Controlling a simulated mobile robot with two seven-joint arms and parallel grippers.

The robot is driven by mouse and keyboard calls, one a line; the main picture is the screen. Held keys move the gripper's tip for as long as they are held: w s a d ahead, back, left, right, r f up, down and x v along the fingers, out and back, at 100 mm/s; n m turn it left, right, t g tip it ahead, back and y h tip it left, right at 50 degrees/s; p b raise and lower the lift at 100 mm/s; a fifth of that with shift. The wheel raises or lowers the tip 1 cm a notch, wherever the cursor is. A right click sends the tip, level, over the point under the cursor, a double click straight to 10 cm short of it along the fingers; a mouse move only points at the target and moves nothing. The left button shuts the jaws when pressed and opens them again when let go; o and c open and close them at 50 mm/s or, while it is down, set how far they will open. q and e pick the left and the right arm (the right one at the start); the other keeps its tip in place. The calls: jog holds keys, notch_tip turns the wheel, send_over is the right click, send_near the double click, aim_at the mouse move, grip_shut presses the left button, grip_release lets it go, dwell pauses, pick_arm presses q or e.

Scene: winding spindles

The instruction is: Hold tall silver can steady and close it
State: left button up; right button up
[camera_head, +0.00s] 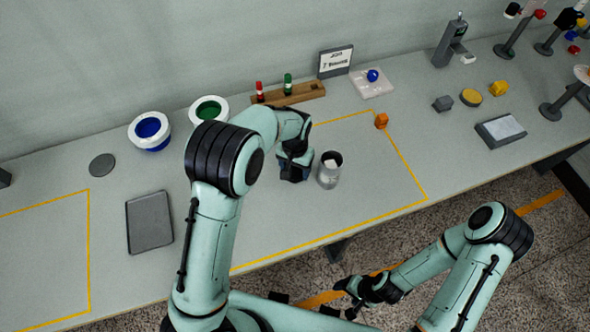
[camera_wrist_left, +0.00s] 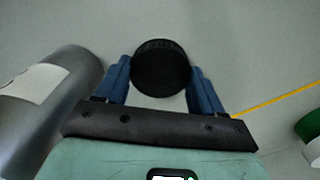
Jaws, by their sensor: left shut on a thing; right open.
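The tall silver can (camera_head: 328,178) stands upright on the table, with a dark opening at its top and a pale patch near the rim. It also shows at the left of the left wrist view (camera_wrist_left: 45,105), with a white label. My left gripper (camera_head: 295,172) is just left of the can in the head view. It is shut on a black round lid (camera_wrist_left: 161,68), held between its blue fingers and apart from the can. The lid is hidden in the head view. My right gripper (camera_head: 352,297) is open and empty, low beyond the table's front edge.
Blue (camera_head: 151,131) and green (camera_head: 208,110) bowls stand behind on the left. A wooden rack (camera_head: 290,95) holds red and green spools. An orange block (camera_head: 381,121) lies right of the can. A grey tray (camera_head: 150,222) lies left. Table in front of the can is clear.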

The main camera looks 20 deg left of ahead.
aim_at(295, 170)
pick_arm(q)
jog(key=shift+r, duration=0.1)
notch_tip(295, 170, up, 20)
jog(key=p, duration=0.1)
jog(key=shift+p, duration=0.4)
pick_arm(e)
jog(key=shift+w+r, duration=1.15)
jog(key=shift+o, duration=0.3)
